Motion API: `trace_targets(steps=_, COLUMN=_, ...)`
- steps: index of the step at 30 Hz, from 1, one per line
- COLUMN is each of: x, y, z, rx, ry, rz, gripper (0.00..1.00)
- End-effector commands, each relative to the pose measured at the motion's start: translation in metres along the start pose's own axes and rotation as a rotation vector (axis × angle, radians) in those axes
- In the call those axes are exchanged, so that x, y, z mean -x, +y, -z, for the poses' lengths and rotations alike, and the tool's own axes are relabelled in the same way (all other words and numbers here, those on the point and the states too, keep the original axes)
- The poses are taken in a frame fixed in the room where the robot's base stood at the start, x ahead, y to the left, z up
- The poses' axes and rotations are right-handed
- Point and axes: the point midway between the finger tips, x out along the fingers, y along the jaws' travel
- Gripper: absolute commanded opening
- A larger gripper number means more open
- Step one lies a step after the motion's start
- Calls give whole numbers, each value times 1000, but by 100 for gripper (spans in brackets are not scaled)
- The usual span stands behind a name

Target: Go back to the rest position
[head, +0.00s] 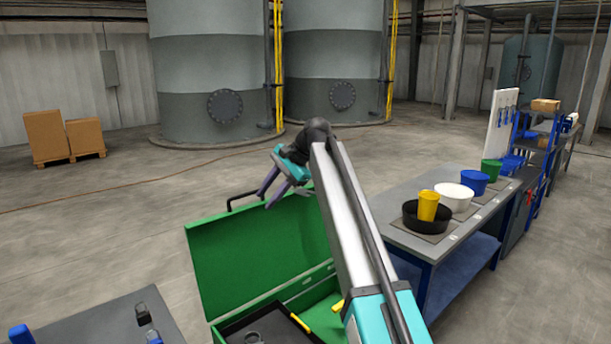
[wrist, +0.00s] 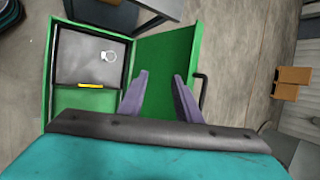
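My gripper (head: 273,190) is up in the air above the open green toolbox (head: 245,245), at the end of my raised arm. In the wrist view its two purple fingers (wrist: 160,97) stand apart with nothing between them. The toolbox also shows below the fingers in the wrist view (wrist: 167,60), with its lid open. My arm hides part of the box in the head view.
A grey-topped workbench (head: 400,212) stands on the right with a black pan (head: 412,222), a yellow cup (head: 428,205) and white, blue and green containers. A dark table (head: 110,322) is at the lower left. Large tanks (head: 210,75) and cardboard boxes (head: 46,136) stand behind.

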Motion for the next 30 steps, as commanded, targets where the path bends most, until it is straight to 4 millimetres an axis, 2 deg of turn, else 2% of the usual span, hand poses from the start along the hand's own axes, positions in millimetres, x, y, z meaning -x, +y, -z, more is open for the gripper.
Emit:
trace_targets(steps=8, x=-30, y=39, z=22, rx=32, ry=30, rz=-25, gripper=31)
trace_targets(steps=14, x=-63, y=87, z=46, rx=71, ry=64, rz=-59, gripper=31)
trace_targets(steps=21, x=-114, y=173, z=79, rx=151, ry=113, rz=-127, gripper=31)
trace_targets(steps=30, x=-165, y=285, z=107, rx=266, ry=158, rz=-232, gripper=31)
